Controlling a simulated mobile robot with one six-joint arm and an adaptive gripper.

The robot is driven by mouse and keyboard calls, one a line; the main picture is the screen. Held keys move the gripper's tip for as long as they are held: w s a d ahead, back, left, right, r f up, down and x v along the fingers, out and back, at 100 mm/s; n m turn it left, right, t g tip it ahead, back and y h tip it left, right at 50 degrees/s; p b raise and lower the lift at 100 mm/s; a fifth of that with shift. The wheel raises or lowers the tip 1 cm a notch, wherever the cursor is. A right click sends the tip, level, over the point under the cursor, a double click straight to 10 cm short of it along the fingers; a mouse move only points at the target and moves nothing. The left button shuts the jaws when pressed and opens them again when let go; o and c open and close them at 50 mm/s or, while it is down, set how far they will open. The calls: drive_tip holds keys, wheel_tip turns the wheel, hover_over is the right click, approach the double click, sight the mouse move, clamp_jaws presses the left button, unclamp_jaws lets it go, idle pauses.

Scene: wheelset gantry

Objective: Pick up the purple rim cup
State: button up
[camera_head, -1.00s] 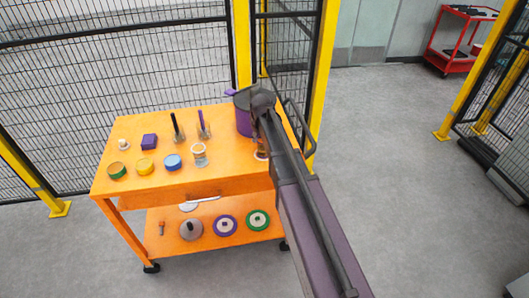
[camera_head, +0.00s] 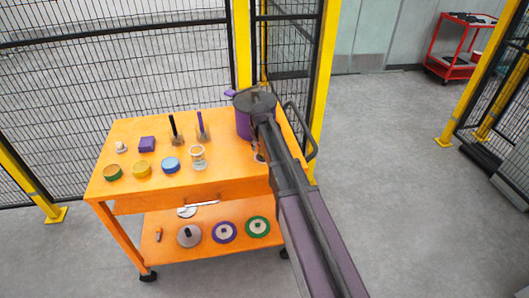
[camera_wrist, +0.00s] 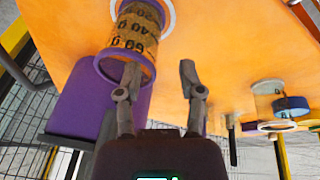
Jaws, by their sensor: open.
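The purple rim cup (camera_wrist: 138,30) has an amber, see-through body with dark gram markings and a purple rim. It stands on the orange cart top, at the upper left of the wrist view. In the head view only a small part of it (camera_head: 259,154) shows beside my arm. My gripper (camera_wrist: 160,70) is open, with nothing between its fingers. Its left finger overlaps the cup's rim in the picture, and its right finger is to the right of the cup. I cannot tell whether the left finger touches it. My arm hides the gripper in the head view.
A purple pot (camera_head: 243,122) stands close to the cup. A clear cup (camera_head: 198,158), blue tin (camera_head: 171,165), yellow tin (camera_head: 141,168), green tin (camera_head: 113,172) and purple block (camera_head: 147,144) stand further left on the cart (camera_head: 125,195). Mesh fencing (camera_head: 90,80) is behind.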

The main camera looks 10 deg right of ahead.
sight(258, 151)
drive_tip(key=shift+b+x, duration=2.65)
drive_tip(key=shift+x, duration=0.1)
clamp_jaws()
